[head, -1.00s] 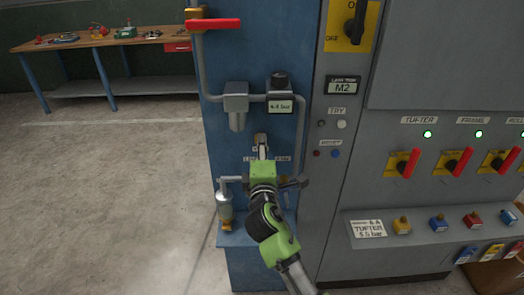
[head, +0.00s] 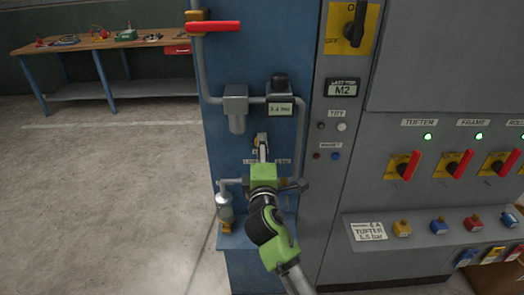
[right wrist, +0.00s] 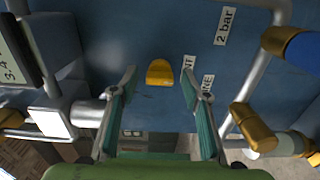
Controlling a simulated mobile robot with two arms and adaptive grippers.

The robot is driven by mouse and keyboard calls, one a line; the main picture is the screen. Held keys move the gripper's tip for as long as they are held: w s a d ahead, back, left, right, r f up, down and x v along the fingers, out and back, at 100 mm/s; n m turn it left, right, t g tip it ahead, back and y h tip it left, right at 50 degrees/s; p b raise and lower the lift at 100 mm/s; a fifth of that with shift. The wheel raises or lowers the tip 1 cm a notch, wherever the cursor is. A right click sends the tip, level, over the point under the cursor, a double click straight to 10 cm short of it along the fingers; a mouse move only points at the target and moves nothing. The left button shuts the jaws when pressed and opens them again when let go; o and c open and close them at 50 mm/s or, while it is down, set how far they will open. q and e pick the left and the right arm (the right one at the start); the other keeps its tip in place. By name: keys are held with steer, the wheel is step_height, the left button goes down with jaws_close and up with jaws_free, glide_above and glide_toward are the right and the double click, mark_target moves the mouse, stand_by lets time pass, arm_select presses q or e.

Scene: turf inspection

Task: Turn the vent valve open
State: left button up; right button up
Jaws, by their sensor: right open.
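A yellow knob (right wrist: 160,73) sits on the blue panel (right wrist: 150,30) in the right wrist view. A label partly hidden by a finger, ending in "NT", is beside it, so it appears to be the vent valve. My right gripper (right wrist: 158,84) is open, its two fingers on either side of the knob's near end. I cannot tell whether they touch it. In the head view my right gripper (head: 262,148) points at the panel below the pressure display and hides most of the knob area. My left gripper is not in view.
A red lever (head: 213,26) is above. A pressure display (head: 280,109) is just above the gripper. A grey cabinet with red-handled switches (head: 404,165) stands right. A workbench (head: 100,45) is far left; the floor between is clear.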

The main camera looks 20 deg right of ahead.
steer(key=v, duration=1.2)
steer(key=a+f+g+y, duration=0.2)
steer(key=f, duration=1)
steer(key=a+f+g+y, duration=0.2)
steer(key=f, duration=1)
steer(key=s+f+m+g, duration=0.15)
steer(key=s+f, duration=0.25)
steer(key=f, duration=0.5)
steer(key=s+f+m+g, duration=0.1)
steer(key=s+f+g, duration=0.3)
steer(key=f, duration=0.5)
steer(key=s+d+f+m+g+y, duration=0.1)
steer(key=s+d+f+m+g, duration=0.1)
steer(key=s+f, duration=0.7)
steer(key=s+d+f+m+g, duration=0.1)
steer(key=s+d+f+m, duration=0.2)
steer(key=s+f, duration=0.6)
steer(key=s+d+f+m+g, duration=0.1)
steer(key=s+d+f, duration=0.1)
steer(key=s, duration=0.5)
steer(key=s+d+f+m+g, duration=0.1)
steer(key=s+d+f+m, duration=0.1)
steer(key=s, duration=0.5)
steer(key=s+d+f+m+g, duration=0.2)
steer(key=s, duration=0.6)
steer(key=shift+f, duration=0.3)
